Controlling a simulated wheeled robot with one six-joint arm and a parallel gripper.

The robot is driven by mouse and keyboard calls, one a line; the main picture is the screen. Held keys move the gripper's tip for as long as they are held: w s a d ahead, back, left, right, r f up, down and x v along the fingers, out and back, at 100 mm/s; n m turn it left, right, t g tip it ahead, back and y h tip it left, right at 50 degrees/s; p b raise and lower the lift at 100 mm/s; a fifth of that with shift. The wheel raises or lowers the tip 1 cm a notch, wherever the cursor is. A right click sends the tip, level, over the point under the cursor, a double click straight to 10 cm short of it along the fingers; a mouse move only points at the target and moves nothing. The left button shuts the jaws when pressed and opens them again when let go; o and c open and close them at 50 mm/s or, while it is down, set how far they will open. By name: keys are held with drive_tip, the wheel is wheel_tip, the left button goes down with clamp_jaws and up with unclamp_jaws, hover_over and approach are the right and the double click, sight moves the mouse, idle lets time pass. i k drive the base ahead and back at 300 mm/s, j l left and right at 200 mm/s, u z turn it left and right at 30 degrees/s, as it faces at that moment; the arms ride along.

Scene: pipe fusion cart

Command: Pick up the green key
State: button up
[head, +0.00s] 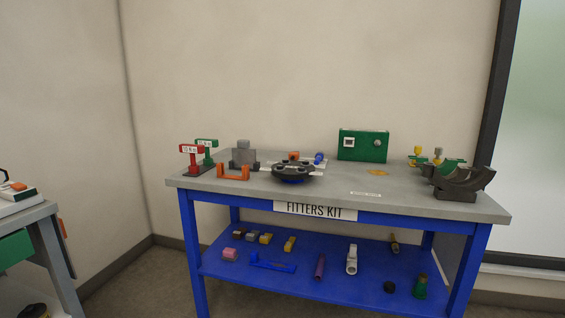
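A green T-shaped piece (207,146) with a white label stands upright at the back left of the workbench top (330,186). It looks like the green key, but it is too small to be sure. A similar red T-shaped piece (190,153) stands just in front of it and to its left, hiding part of its lower end. Both seem to rise from a dark base (199,170). My gripper is not in view, and the bench is some distance away.
The blue-framed bench bears an orange bracket (233,173), a grey block (243,153), a dark round part (292,170), a green box (363,145) and a dark curved cradle (464,184). Several small parts lie on its lower shelf (335,288). Another bench (30,214) stands at left.

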sight(207, 161)
drive_tip(key=i, duration=1.4)
drive_tip(key=i+u, duration=0.15)
drive_tip(key=i, duration=1.25)
drive_tip(key=l, duration=0.05)
